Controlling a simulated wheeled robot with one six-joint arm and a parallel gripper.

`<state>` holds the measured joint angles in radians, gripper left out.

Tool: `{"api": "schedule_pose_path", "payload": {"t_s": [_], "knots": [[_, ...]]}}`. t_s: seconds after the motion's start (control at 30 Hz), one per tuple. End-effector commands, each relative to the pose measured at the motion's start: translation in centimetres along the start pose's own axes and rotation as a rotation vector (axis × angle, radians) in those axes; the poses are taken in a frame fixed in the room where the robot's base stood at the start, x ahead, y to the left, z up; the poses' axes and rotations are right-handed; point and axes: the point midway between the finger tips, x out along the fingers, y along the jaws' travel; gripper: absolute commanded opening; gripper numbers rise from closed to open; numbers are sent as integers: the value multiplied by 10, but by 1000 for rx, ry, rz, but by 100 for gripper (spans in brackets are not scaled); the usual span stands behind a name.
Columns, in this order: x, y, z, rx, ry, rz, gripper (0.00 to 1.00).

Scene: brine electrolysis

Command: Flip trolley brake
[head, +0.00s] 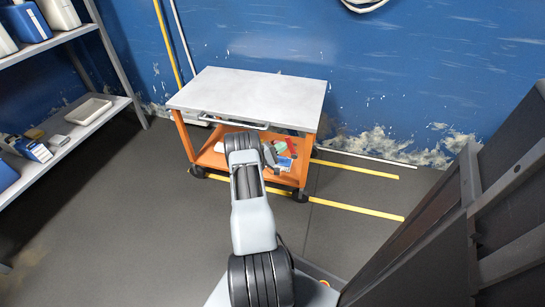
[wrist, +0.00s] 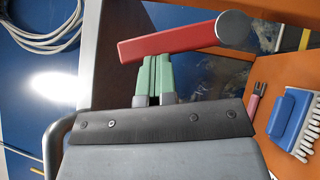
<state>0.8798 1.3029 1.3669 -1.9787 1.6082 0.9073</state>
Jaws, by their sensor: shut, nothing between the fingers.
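The trolley (head: 250,95) has a grey top, an orange frame and dark castors, and stands against the blue wall. In the wrist view a red lever (wrist: 170,38) with a round grey end (wrist: 235,28) crosses the top of the picture; it looks like the brake lever. My gripper (wrist: 157,60) is shut and empty. Its green-padded fingertips are at the lower edge of the red lever, near its middle; I cannot tell whether they touch it. In the head view my arm reaches toward the trolley's front and hides the gripper.
The trolley's orange lower shelf (head: 208,158) holds small items, including a blue brush with white bristles (wrist: 292,122). A shelf rack (head: 95,113) stands at the left, and a dark structure (head: 450,230) at the right. Yellow lines (head: 360,210) mark the floor. The floor front left is clear.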

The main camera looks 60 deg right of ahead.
Motion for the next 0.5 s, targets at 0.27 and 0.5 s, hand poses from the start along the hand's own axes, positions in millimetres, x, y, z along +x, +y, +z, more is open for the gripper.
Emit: {"api": "schedule_pose_path", "payload": {"t_s": [0.27, 0.5], "knots": [[10, 11, 10, 147, 2, -140, 0], [15, 11, 15, 220, 3, -215, 0]]}}
